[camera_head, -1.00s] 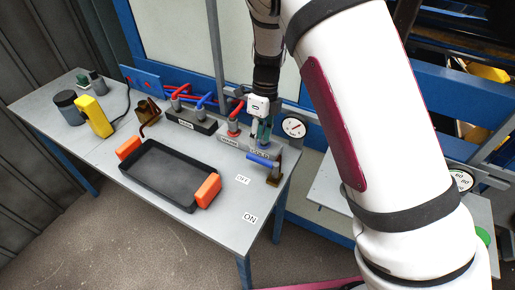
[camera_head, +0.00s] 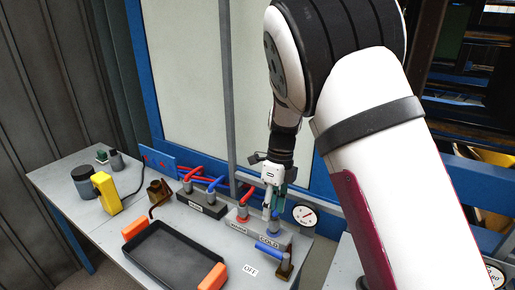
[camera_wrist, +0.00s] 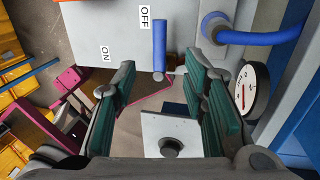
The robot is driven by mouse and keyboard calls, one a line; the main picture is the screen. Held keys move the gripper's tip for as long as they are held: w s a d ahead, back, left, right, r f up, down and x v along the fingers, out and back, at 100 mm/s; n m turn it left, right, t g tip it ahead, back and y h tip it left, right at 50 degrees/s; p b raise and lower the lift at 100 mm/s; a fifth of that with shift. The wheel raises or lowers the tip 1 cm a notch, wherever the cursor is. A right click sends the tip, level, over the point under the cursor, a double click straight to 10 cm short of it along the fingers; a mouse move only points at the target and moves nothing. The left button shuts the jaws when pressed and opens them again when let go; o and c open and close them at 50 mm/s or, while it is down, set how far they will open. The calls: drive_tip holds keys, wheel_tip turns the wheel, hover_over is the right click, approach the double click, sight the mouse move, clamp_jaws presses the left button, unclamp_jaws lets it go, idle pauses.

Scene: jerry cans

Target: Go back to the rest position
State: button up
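My gripper (camera_head: 270,205) is at the right end of the grey workbench, above the block with the COLD label. In the wrist view my gripper (camera_wrist: 162,78) has its two green-padded fingers spread apart with nothing between them. The blue-handled lever (camera_head: 268,250) is just below and in front of the gripper. Its handle also shows in the wrist view (camera_wrist: 159,45), beyond the fingers and beside the OFF label (camera_wrist: 145,17). Whether a finger touches the block or hose is hard to tell in the head view.
A black tray (camera_head: 170,252) with orange handles lies on the bench (camera_head: 105,232). Red and blue hoses (camera_head: 214,185) and a round gauge (camera_head: 304,215) stand close to my gripper. A yellow device (camera_head: 106,192) is at the left. A blue-framed wall panel rises behind.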

drive_tip(key=s+d+r+n+t+y, duration=0.1)
drive_tip(key=s+d+r+n+t, duration=0.1)
drive_tip(key=s+d+r+n, duration=0.35)
drive_tip(key=s+d+r+n+t, duration=0.1)
drive_tip(key=s+d+r+n, duration=0.1)
drive_tip(key=s+r+n, duration=0.65)
drive_tip(key=s+d+r+n+t+h, duration=0.1)
drive_tip(key=s+d+r+n+t, duration=0.1)
drive_tip(key=s+n, duration=0.3)
drive_tip(key=s+d+r+n+t+h, duration=0.1)
drive_tip(key=s+d+r+n+t, duration=0.1)
drive_tip(key=s, duration=0.6)
drive_tip(key=d+r+n, duration=0.1)
drive_tip(key=r+n, duration=0.1)
drive_tip(key=n, duration=0.1)
drive_tip(key=shift+n, duration=0.4)
